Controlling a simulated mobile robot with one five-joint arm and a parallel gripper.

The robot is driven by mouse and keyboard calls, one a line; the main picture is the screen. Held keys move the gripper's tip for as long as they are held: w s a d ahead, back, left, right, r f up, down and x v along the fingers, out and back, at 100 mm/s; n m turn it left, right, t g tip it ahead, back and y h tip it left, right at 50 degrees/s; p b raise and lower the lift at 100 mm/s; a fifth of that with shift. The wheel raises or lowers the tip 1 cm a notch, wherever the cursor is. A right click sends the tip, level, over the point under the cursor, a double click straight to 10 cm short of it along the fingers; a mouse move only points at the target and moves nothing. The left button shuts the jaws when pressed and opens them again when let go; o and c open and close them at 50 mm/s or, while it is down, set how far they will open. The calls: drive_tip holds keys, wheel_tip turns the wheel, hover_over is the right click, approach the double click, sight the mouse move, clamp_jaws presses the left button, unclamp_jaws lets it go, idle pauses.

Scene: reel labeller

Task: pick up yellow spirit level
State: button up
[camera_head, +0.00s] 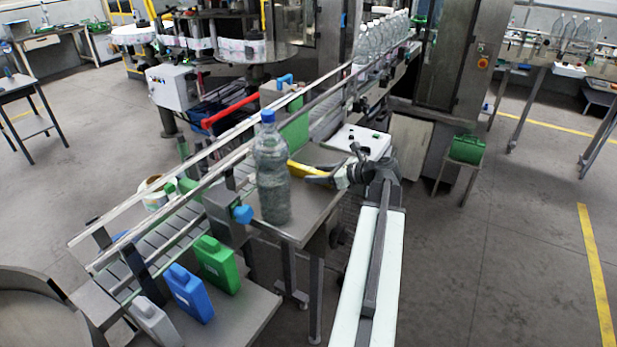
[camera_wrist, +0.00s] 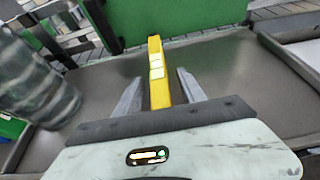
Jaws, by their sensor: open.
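The yellow spirit level (camera_wrist: 155,62) lies on a grey metal side table (camera_wrist: 228,67) next to the conveyor. In the wrist view it points away from me, between the two open fingers of my gripper (camera_wrist: 155,90), with a gap on each side.
A large clear bottle with a blue cap (camera_head: 270,170) stands on the table close left of the level. The conveyor (camera_head: 180,237) runs behind.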

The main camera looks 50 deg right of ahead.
clamp_jaws()
drive_tip(key=shift+r, duration=0.1)
